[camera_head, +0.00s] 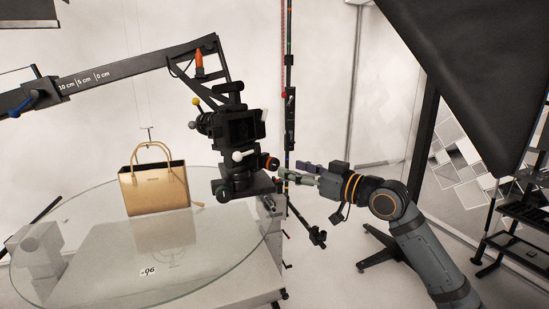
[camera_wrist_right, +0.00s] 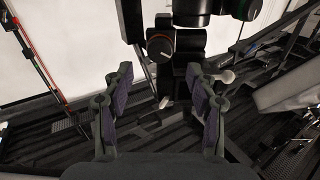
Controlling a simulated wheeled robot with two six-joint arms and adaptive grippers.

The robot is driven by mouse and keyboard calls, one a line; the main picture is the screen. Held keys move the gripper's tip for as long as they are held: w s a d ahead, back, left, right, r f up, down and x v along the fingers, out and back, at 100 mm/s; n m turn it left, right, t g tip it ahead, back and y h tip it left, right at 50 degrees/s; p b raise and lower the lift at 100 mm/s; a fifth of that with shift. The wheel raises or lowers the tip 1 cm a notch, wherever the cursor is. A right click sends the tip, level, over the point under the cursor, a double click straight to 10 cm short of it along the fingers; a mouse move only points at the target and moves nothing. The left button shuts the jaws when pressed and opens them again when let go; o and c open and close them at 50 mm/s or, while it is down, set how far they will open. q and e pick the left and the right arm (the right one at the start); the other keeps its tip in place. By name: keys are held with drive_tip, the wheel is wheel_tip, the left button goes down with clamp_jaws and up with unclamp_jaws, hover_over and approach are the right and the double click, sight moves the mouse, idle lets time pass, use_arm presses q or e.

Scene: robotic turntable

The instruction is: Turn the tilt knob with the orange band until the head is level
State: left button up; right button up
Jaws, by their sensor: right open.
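The dark tilt knob with the orange band (camera_head: 272,163) sticks out on the right side of the head under the black camera (camera_head: 238,130). In the right wrist view the knob (camera_wrist_right: 160,47) faces me, with a reddish-orange ring and a pale pointer line. My right gripper (camera_head: 285,174) is just to the right of the knob. In the wrist view my gripper (camera_wrist_right: 159,73) is open and empty, with the knob ahead, beyond the fingertips and apart from them. I cannot tell exactly how far the head is tilted. My left gripper is not in view.
A boom arm (camera_head: 130,69) carries the camera over a round glass turntable (camera_head: 85,225) with a tan handbag (camera_head: 155,188). A green-ringed knob (camera_head: 222,192) and a white-ended handle (camera_head: 243,155) are close by. A thin stand (camera_head: 290,120) rises behind my gripper.

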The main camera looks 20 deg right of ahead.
sight(276, 164)
drive_tip(key=p+x, duration=0.3)
drive_tip(key=x, duration=0.3)
drive_tip(key=shift+w+a+r, duration=0.1)
drive_tip(key=shift+w, duration=0.1)
drive_tip(key=shift+w+a, duration=0.3)
drive_tip(key=shift+w, duration=0.1)
drive_tip(key=shift+c, duration=0.2)
drive_tip(key=c, duration=1.1)
drive_tip(key=shift+m+p, duration=0.35)
drive_tip(key=shift+m, duration=0.05)
